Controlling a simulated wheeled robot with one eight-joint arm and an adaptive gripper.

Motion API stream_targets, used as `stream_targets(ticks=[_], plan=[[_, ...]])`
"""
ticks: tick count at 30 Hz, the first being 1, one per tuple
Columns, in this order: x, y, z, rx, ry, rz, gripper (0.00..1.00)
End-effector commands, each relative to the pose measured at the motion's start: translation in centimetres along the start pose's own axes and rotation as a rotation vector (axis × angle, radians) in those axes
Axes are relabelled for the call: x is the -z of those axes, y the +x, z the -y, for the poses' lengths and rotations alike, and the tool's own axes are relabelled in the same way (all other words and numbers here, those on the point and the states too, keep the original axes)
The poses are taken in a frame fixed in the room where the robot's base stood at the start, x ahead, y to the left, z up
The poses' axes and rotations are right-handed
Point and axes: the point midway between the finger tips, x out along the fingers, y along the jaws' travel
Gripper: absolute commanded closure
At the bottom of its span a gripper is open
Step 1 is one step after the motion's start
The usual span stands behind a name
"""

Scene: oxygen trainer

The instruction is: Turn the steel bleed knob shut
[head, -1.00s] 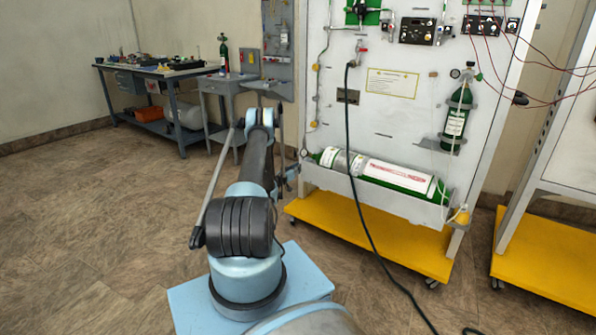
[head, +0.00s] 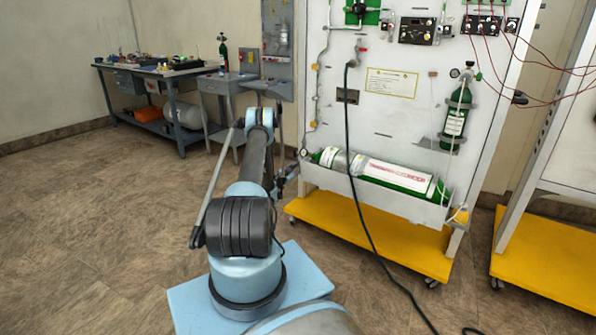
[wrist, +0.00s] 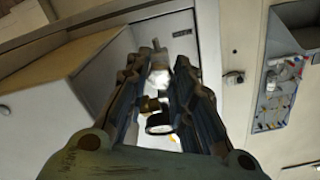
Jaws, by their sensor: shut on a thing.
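In the wrist view, my gripper (wrist: 158,72) has its two dark fingers on either side of a pale, shiny steel piece (wrist: 157,79), which looks like the bleed knob. The fingers are shut on it. A brass fitting (wrist: 151,104) and a small round dark-rimmed gauge (wrist: 160,123) show between the fingers, nearer the palm. The knob's turn position cannot be read. In the head view my gripper (head: 291,171) is small and partly hidden by my arm, at the left end of the trainer panel, beside the green and white cylinder (head: 390,176). The knob cannot be made out there.
The white trainer panel (head: 395,103) stands on a yellow base (head: 390,240). A black hose (head: 362,215) hangs down its front to the floor. A small green cylinder (head: 455,122) is mounted at right. A workbench (head: 175,100) stands at the back left; the floor at left is clear.

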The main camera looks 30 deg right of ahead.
Motion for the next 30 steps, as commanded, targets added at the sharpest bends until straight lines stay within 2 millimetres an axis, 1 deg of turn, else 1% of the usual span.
stream_targets(ticks=[1,6,13,21,30], plan=[[-0.21,-0.26,0.27,0.005,0.038,0.003,1.0],[-0.23,-0.28,0.23,0.005,0.16,0.004,1.0],[-0.25,-0.3,0.19,0.005,0.271,0.004,1.0],[-0.26,-0.3,0.15,0.004,0.324,0.004,1.0],[-0.24,-0.28,0.11,0.004,0.329,0.004,1.0]])
